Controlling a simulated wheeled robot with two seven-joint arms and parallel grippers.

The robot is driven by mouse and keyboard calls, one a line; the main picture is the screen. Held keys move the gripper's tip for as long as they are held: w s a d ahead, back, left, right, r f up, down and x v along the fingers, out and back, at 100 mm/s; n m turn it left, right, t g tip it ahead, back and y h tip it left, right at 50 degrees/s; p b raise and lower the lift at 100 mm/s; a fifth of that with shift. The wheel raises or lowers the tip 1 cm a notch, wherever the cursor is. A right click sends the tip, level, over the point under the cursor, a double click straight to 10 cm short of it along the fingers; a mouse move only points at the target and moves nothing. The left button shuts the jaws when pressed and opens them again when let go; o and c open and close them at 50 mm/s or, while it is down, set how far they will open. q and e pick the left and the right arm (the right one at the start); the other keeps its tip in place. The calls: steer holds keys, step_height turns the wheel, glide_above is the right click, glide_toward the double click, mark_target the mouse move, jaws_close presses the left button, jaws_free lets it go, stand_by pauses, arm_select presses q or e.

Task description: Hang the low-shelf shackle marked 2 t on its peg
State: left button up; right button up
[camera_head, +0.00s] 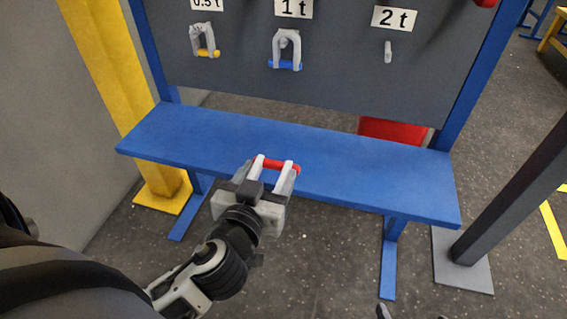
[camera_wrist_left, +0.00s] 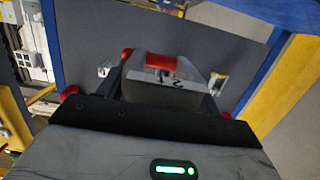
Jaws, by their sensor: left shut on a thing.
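My left gripper (camera_head: 266,188) is shut on a grey shackle with a red pin (camera_head: 275,164). It holds the shackle in front of the blue shelf, with the pin end pointing away from me. In the left wrist view the shackle (camera_wrist_left: 160,92) sits between the fingers, its red pin on top; a dark mark on its face looks like a 2 but is hard to read. The bare grey peg (camera_head: 388,52) sticks out of the board below the 2 t label (camera_head: 395,19), up and to the right of the gripper. My right gripper is not in view.
The blue shelf (camera_head: 350,168) is bare. On the dark board (camera_head: 340,90) hang a yellow-pinned shackle (camera_head: 203,42) under 0.5 t and a blue-pinned one (camera_head: 286,50) under 1 t. A yellow post (camera_head: 115,75) stands left, a dark post (camera_head: 510,190) right. A red object (camera_head: 395,129) shows behind the shelf.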

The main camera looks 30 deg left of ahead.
arm_select(q)
steer(key=shift+w+a+f, duration=0.1)
steer(key=shift+w+f, duration=0.2)
steer(key=shift+f, duration=0.2)
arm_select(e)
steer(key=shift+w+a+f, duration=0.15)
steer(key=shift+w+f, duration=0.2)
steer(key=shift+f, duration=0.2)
arm_select(q)
steer(key=shift+s, duration=0.1)
